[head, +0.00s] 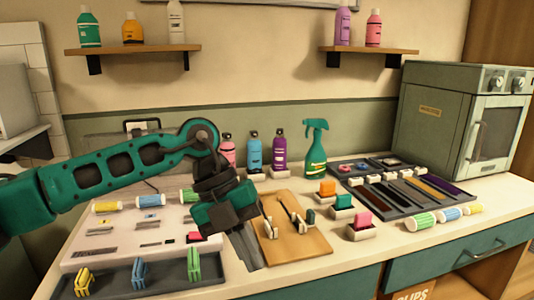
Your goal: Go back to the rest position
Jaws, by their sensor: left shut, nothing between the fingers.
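My left arm comes in from the left, and its gripper (250,254) points down over the counter, left of the wooden board (300,250). The fingers are together with nothing between them. The gripper hides part of the pale mat (85,245) and the left edge of the board. Dark-handled tools (293,214) lie on the board, apart from the gripper as far as I can tell. My right gripper is not in view.
A dark tray (120,284) with several coloured clips stands at the front left. Bottles and a green spray bottle (316,150) stand behind the board. A dark compartment tray (400,190) and a green oven (465,120) are at the right. Two shelves hang above.

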